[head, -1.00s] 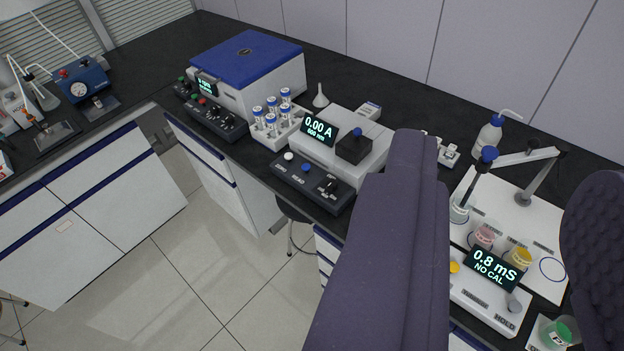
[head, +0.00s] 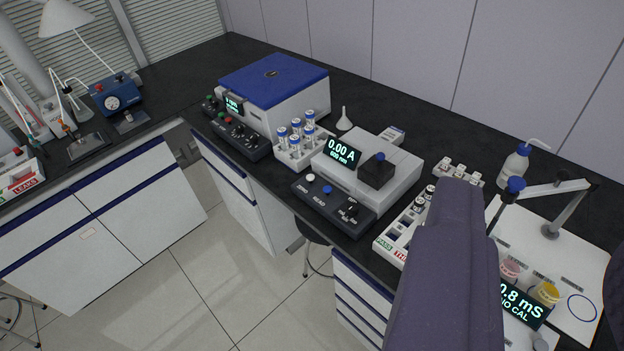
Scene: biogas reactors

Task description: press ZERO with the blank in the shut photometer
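The photometer (head: 397,189) is a light grey box on the black bench, right of the picture's middle. Its display (head: 342,152) reads 0.00 A, 600 nm. A black block with a blue knob (head: 377,171) sits on its top and looks shut; any blank inside is hidden. The dark control panel (head: 333,206) in front bears a white button (head: 311,177) by the lettering ZERO, a blue button (head: 327,189) by READ, and a black knob. My purple-grey arm rises at the lower right. My gripper is not in view.
A blue-lidded centrifuge (head: 274,82) and a white rack of blue-capped tubes (head: 300,150) stand left of the photometer. A conductivity meter display (head: 521,302) and a wash bottle (head: 514,166) stand at right.

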